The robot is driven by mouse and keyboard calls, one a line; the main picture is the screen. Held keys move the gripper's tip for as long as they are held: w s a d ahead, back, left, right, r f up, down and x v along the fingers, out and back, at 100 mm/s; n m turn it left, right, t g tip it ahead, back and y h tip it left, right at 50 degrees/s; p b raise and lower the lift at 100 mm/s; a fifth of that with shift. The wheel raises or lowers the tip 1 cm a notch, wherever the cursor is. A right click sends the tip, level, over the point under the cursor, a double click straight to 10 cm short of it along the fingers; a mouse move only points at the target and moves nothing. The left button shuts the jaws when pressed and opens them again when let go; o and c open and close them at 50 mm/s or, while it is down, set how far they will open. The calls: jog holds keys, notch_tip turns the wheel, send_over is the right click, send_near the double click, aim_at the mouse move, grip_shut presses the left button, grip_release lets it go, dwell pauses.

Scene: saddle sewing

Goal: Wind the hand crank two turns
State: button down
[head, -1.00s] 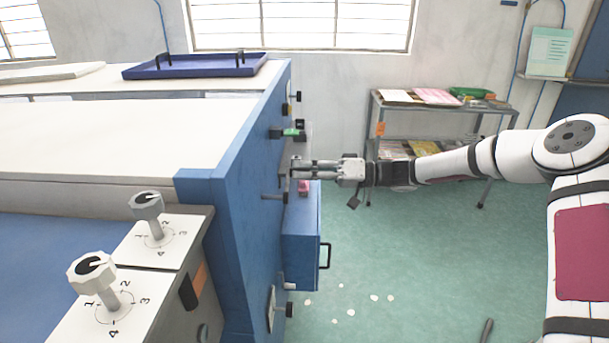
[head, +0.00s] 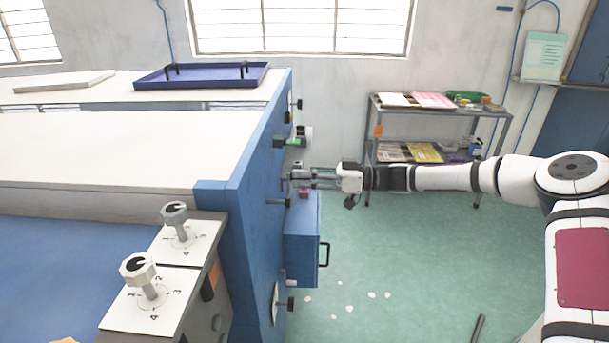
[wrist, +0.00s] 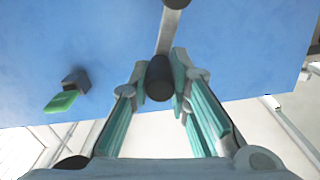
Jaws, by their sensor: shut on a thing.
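The hand crank shows in the wrist view as a grey arm (wrist: 170,30) ending in a black handle (wrist: 158,78), in front of the blue side panel (wrist: 230,40). My gripper (wrist: 166,82) is shut on the black handle, with a teal-padded finger on each side of it. The crank arm runs from the handle to the top edge of that view, where its pivot is partly cut off. In the head view my gripper (head: 298,176) reaches from the right to the blue panel (head: 255,190). There its fingers largely hide the crank.
A green tab (head: 293,142) sits on the panel beyond my gripper. A small red part (head: 304,193) and a blue box (head: 302,240) with a black handle are below it. Numbered knobs (head: 138,268) stand at the front left. A shelf cart (head: 440,112) stands behind; open floor lies right.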

jog(key=shift+s, duration=0.15)
dwell(0.3)
jog(key=c, duration=1.5)
grip_release()
jog(key=d, duration=1.2)
jog(key=shift+s, duration=0.15)
jog(key=shift+o, duration=0.3)
